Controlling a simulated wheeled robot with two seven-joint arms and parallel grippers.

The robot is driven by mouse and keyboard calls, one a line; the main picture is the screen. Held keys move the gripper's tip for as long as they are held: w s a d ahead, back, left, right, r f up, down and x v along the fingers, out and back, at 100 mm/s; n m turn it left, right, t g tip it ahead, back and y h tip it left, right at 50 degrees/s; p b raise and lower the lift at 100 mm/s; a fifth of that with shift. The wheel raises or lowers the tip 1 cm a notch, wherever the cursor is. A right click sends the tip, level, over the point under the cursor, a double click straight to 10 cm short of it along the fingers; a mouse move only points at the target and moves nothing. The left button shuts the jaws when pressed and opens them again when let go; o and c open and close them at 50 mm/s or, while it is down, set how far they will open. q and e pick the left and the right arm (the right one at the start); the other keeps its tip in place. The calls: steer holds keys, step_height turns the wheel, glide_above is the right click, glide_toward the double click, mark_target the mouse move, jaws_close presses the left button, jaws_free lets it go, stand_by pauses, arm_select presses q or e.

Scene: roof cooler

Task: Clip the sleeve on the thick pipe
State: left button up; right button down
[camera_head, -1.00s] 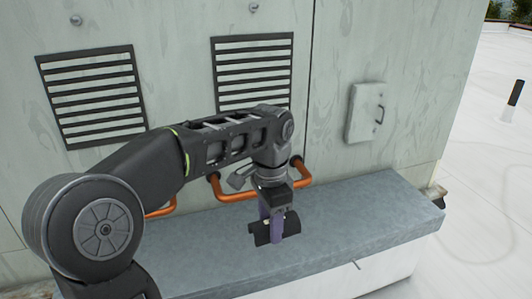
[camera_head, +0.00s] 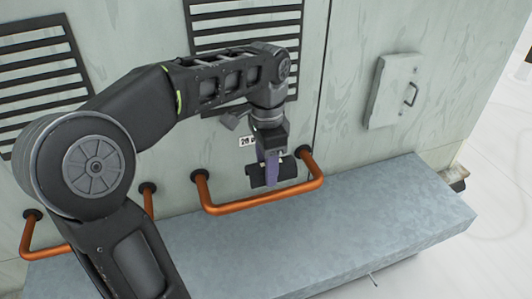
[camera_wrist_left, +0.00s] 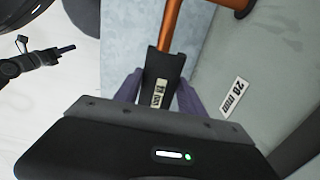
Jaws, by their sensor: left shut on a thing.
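The black sleeve (camera_head: 258,177) is held crosswise in my left gripper (camera_head: 272,170), whose purple fingers are shut on it. In the head view it appears just above the front bar of the right-hand orange pipe (camera_head: 235,206), roughly in line with it. This pipe looks thicker than the left orange pipe (camera_head: 48,251). In the left wrist view the sleeve (camera_wrist_left: 160,72) bears a small label and covers part of the orange pipe (camera_wrist_left: 184,22). I cannot tell whether they touch. A dark gripper-like part, probably my right gripper (camera_wrist_left: 66,49), shows at the left wrist view's upper left; its jaws are unclear.
A label reading 20 mm (camera_wrist_left: 235,98) is on the wall by the pipe. A grey ledge (camera_head: 400,215) runs below the pipes and is bare. Louvred vents (camera_head: 235,12) and a small hatch with a handle (camera_head: 393,90) are on the wall.

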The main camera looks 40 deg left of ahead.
arm_select(q)
steer(key=shift+s, duration=0.1)
steer(key=shift+f, duration=0.1)
steer(key=b, duration=0.4)
glide_above(266, 194)
steer(key=shift+d+f, duration=0.1)
steer(key=shift+f, duration=2.05)
steer(key=shift+f, duration=0.15)
steer(key=shift+f+b, duration=1.35)
steer(key=shift+f, duration=0.65)
